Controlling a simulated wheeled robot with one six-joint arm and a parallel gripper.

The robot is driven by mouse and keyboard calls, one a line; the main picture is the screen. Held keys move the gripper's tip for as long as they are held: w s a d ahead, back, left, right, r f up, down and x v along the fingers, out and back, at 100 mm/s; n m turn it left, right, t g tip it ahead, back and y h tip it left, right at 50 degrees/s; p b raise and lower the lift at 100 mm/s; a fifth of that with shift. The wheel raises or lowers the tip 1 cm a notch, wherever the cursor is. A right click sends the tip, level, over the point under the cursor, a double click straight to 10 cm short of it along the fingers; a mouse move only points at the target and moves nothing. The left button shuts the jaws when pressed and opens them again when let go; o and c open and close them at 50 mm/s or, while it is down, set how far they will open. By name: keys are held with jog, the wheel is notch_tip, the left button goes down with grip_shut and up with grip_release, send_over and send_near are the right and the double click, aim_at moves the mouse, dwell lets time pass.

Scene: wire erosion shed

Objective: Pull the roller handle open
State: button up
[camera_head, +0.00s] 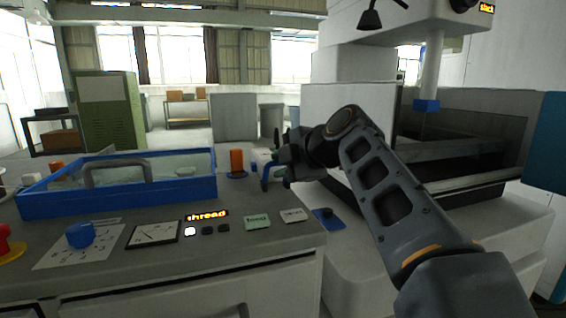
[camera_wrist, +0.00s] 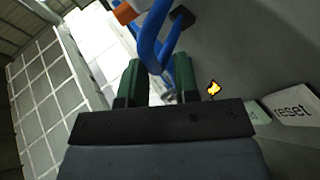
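The roller handle looks to be the blue bent bar (camera_wrist: 150,45) by the panel's back right edge; part of it also shows in the head view (camera_head: 266,174), beside my gripper (camera_head: 278,162). In the wrist view my gripper (camera_wrist: 157,82) has its two green fingers spread apart. Contact with the left finger is unclear. In the head view my gripper hides much of the handle and what it is mounted on.
An orange cylinder (camera_head: 237,162) on a blue base stands just left of the handle. A blue tray (camera_head: 120,205) with a grey handle lies further left. A reset button (camera_head: 293,216), a green button (camera_head: 257,222) and a "thread" display (camera_head: 207,215) sit in front. The machine tank (camera_head: 480,150) is at right.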

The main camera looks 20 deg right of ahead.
jog(key=shift+o, duration=1)
jog(key=shift+r, duration=0.1)
jog(key=shift+s+d+r, duration=0.1)
jog(key=p+v, duration=0.2)
jog(key=v, duration=1.1)
jog(key=shift+s, duration=0.2)
jog(key=shift+p, duration=0.3)
